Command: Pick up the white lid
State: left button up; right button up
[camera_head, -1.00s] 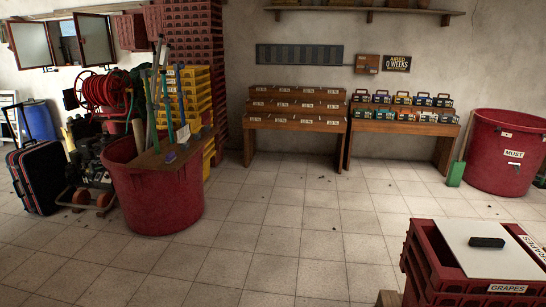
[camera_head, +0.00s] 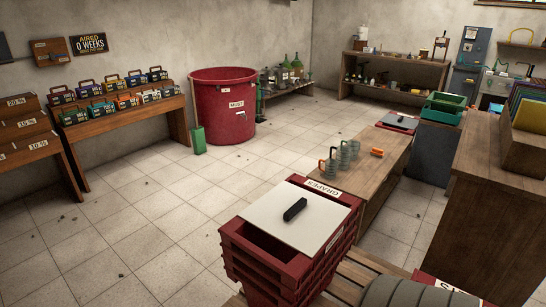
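The white lid (camera_head: 298,213) is a flat square panel with a black handle (camera_head: 295,209) on top. It lies on a stack of dark red crates (camera_head: 262,262), whose top crate carries a GRAPES label. The lid covers most of the top crate and leaves a dark opening along the near left side. Neither of my grippers shows in the head view.
A tall wooden cabinet (camera_head: 490,215) stands at the right. A red MUST tub (camera_head: 222,108) is at the back. The tiled floor (camera_head: 150,225) to the left is mostly clear.

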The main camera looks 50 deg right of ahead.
aim_at(303, 220)
jog(key=i+z, duration=0.3)
jog(key=i, duration=0.2)
jog(key=i+j+z, duration=0.3)
jog(key=i, duration=0.25)
jog(key=i+j+z, duration=0.3)
jog(key=i, duration=0.15)
